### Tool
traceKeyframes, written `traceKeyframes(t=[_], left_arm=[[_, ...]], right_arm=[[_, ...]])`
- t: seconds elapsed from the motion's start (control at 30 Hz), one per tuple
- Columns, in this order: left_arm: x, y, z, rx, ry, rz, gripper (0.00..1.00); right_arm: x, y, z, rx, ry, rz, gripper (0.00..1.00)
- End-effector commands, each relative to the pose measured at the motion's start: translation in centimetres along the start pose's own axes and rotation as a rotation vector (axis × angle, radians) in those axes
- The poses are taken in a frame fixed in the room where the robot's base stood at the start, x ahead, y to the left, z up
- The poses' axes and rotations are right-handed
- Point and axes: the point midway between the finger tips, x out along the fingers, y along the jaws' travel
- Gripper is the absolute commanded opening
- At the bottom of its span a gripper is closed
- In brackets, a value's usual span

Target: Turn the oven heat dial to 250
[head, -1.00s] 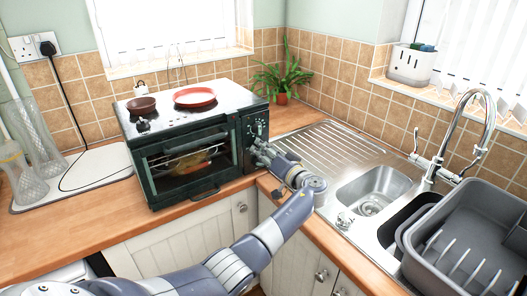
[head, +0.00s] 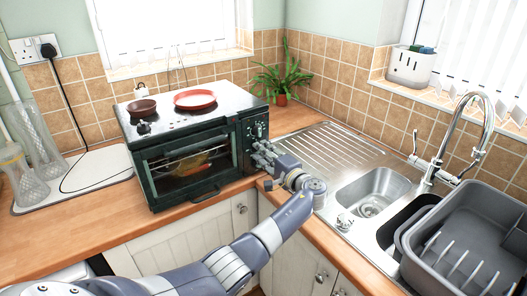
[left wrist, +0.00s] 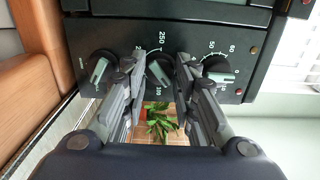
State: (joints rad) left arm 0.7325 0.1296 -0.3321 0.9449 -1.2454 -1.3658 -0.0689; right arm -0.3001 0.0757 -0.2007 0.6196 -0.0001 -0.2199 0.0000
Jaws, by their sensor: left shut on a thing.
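The oven (head: 188,160) is a dark countertop cooker with a glass door, and its control panel is on the right side of its front. My left gripper (head: 258,150) is at that panel. In the left wrist view, the heat dial (left wrist: 157,73) is the middle black knob, with "250" printed above it and a pale grip bar slightly tilted. The fingers of my left gripper (left wrist: 160,68) close on it from both sides. Part of its scale is hidden by the fingers. My right gripper is not in view.
Two other knobs flank the dial, a left knob (left wrist: 102,70) and a right knob (left wrist: 216,68). A red pan (head: 195,98) and a small dark pan (head: 142,107) are on top of the oven. A plant (head: 281,82) stands behind; the sink (head: 372,190) is at right.

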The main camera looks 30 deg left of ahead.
Motion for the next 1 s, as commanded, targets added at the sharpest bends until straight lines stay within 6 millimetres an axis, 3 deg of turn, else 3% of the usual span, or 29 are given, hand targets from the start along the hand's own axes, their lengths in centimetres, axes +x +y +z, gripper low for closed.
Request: traceKeyframes(t=[1.0], left_arm=[[0.0, -0.1, 0.1, 0.969, -0.001, 0.002, 0.03]], right_arm=[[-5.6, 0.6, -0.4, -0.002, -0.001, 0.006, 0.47]])
